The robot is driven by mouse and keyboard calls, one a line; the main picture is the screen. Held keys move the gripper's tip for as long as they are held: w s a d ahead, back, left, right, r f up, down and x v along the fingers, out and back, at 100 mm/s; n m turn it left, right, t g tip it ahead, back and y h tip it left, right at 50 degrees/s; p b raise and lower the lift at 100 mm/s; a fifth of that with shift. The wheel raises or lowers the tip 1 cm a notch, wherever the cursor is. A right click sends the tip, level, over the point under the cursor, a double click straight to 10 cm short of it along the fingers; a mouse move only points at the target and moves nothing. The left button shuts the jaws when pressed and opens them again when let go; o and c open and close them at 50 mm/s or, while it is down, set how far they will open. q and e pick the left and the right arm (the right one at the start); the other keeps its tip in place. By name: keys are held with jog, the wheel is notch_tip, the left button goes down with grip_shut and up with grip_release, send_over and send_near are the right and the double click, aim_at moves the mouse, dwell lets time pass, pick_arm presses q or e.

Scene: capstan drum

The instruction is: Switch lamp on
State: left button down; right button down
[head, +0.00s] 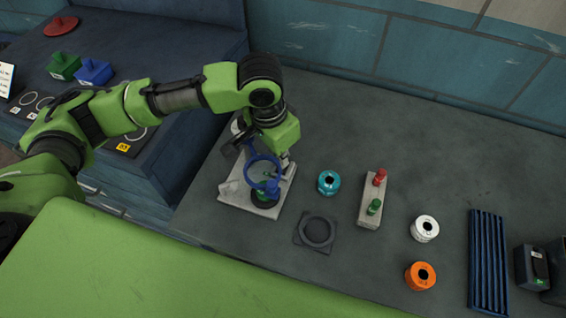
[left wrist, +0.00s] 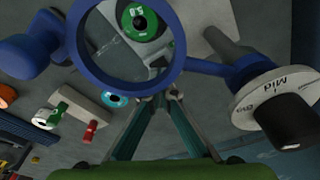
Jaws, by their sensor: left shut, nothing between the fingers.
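A blue ring on a jointed blue arm, which looks like the magnifier lamp (head: 250,160), stands over a pale base plate (head: 233,192) at the left of the bench. Its ring (left wrist: 84,62) fills the upper left wrist view. A white dial with a dark end (left wrist: 262,95) shows there at the right, with "Mid" readable on it. A green round part (left wrist: 125,20) shows through the ring. My left gripper (left wrist: 165,96) is shut and empty, its tips close to the ring's lower edge; contact cannot be told. My right gripper is not in view.
A teal spool (head: 328,183), a block with red and green pegs (head: 368,212), a dark round holder (head: 316,232), a white spool (head: 424,229), an orange spool (head: 420,276) and a ribbed blue rack (head: 488,262) stand to the right. The back of the bench is clear.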

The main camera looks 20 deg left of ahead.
pick_arm(q)
jog(key=shift+f, duration=1)
dwell(0.8)
notch_tip(320, 180, up, 7)
jog(key=p, duration=0.8)
jog(key=shift+r+p, duration=0.1)
jog(key=shift+p, duration=0.3)
dwell(0.3)
